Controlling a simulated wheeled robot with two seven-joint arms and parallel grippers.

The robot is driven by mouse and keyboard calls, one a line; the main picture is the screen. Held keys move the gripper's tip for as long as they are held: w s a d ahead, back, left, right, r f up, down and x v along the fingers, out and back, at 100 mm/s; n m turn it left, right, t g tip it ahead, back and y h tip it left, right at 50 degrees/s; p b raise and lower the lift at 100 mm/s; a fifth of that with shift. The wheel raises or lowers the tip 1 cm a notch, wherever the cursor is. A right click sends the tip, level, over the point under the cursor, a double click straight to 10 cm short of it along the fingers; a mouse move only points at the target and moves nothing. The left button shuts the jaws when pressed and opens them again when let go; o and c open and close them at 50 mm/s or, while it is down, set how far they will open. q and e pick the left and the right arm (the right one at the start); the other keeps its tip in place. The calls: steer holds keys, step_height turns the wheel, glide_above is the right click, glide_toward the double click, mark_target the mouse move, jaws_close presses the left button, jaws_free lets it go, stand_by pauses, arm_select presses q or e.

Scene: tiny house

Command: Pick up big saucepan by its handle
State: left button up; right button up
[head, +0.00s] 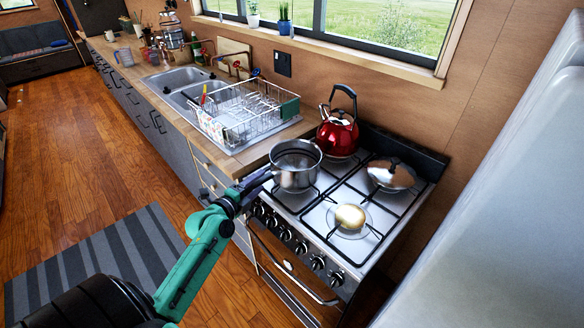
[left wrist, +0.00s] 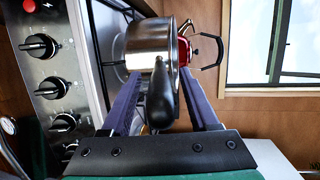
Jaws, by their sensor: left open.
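The big saucepan (head: 297,165) is a steel pot without a lid, standing on the front left burner of the stove. In the left wrist view the saucepan (left wrist: 149,42) shows sideways, its black handle (left wrist: 161,100) pointing toward the camera. My left gripper (head: 262,176) is at the saucepan's left side, by the handle. In the left wrist view the open fingers of my left gripper (left wrist: 160,92) lie on either side of the handle, with gaps between. In the head view the gripper hides most of the handle. My right gripper is not in view.
The gas stove (head: 325,215) also bears a red kettle (head: 338,135) close behind the saucepan, a steel lid (head: 391,174) and a yellowish round item (head: 350,217). A dish rack (head: 245,110) stands on the counter at left. A pale grey surface (head: 500,200) rises at right.

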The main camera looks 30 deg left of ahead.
arm_select(q)
steer(key=shift+s, duration=0.15)
jaws_close()
stand_by(1.0)
steer(key=shift+r, duration=0.25)
steer(key=shift+a, duration=0.1)
